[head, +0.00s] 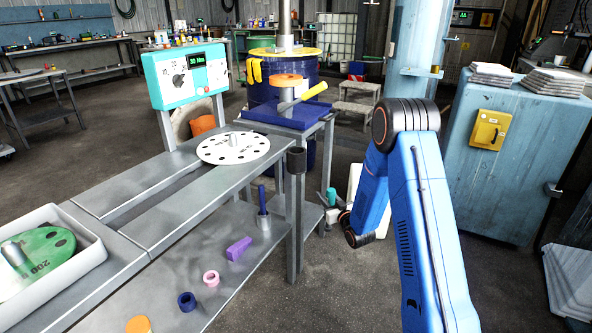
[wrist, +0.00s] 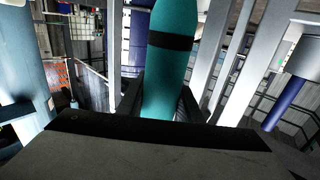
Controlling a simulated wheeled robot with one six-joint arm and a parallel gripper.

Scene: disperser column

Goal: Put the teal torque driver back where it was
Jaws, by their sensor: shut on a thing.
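The teal torque driver (head: 331,196) is at my gripper (head: 342,216), low beside the right end of the grey workbench, partly hidden by my arm. In the wrist view the teal driver (wrist: 170,75) has a black band and stands between the two fingers of my gripper (wrist: 160,105), which are shut on it. Its lower end is hidden behind the gripper body. A dark, round, open-topped holder (head: 297,158) is fixed at the bench's corner, above and left of my gripper. I cannot see inside it.
A blue-handled tool (head: 262,200) stands on the lower shelf, with a purple wedge (head: 238,248), a pink ring (head: 211,278) and a dark blue ring (head: 187,301). The bench leg (head: 295,225) is close left of my gripper. A blue cabinet (head: 500,160) stands right.

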